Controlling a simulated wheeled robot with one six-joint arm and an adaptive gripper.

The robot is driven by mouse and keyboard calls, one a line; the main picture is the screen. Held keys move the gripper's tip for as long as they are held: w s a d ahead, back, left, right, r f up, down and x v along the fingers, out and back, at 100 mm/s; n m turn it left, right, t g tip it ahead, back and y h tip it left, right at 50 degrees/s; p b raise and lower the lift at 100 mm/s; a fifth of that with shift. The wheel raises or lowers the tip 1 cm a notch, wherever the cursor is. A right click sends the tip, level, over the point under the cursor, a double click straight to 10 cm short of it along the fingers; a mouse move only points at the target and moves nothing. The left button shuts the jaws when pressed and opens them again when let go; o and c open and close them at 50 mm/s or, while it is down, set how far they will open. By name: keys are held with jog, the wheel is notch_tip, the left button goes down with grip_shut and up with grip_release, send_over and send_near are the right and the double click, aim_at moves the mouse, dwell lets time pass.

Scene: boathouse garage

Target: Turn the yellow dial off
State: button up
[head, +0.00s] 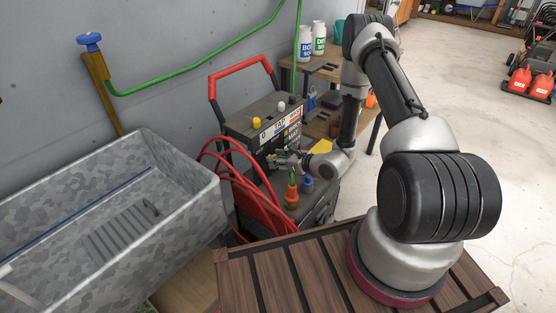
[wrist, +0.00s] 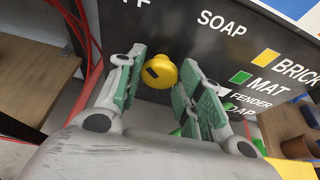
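The yellow dial (wrist: 160,70) is on a dark panel (wrist: 215,50), in the upper middle of the wrist view. It has a dark mark on its left side. Lettering "SOAP" is to its upper right, and partly hidden lettering ending in "F" is to its upper left. My gripper (wrist: 163,84) is open, with one green-padded finger on each side of the dial. I cannot tell whether either pad touches it. In the head view my gripper (head: 277,159) is at the front of the cart (head: 255,138) and appears to hide this dial.
A yellow knob (head: 257,122) and a white knob (head: 281,106) are on top of the cart. Red hoses (head: 235,175) loop at its left. An orange-topped bottle (head: 291,193) and a blue one (head: 307,184) stand below my gripper. A grey sink (head: 190,205) is left.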

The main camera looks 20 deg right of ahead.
jog(key=o, duration=0.3)
jog(key=v, duration=1.2)
jog(key=shift+f, duration=0.1)
